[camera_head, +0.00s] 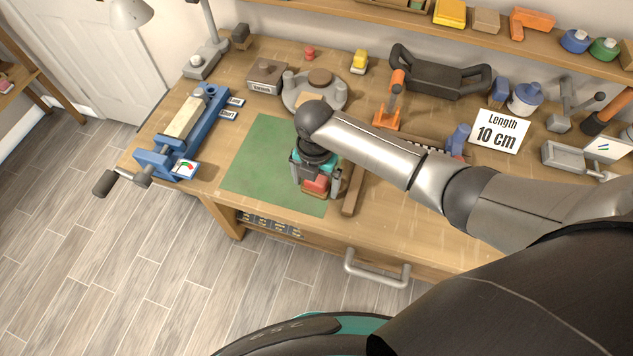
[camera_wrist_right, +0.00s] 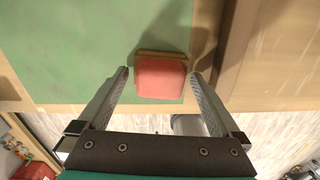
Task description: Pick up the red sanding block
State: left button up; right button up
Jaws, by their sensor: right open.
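The red sanding block (camera_head: 316,184) lies at the front right edge of the green mat, with a tan strip along one side. It also shows in the right wrist view (camera_wrist_right: 160,78). My right gripper (camera_head: 314,180) points down over it from above. In the right wrist view my right gripper (camera_wrist_right: 160,75) is open, with one finger to each side of the block and a gap on both sides. Whether the fingertips are at the block's height I cannot tell. My left gripper is not in view.
The green mat (camera_head: 255,155) is otherwise bare. A wooden bar (camera_head: 353,192) lies close to the right of the block. A blue vise (camera_head: 184,135) stands at the left. Tools and a "Length 10 cm" card (camera_head: 498,131) are on the right. A drawer handle (camera_head: 377,270) juts out in front.

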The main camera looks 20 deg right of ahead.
jog(key=shift+f, duration=0.45)
jog(key=shift+r, duration=0.1)
jog(key=c, duration=1.3)
notch_tip(320, 180, up, 20)
jog(key=shift+p, duration=1)
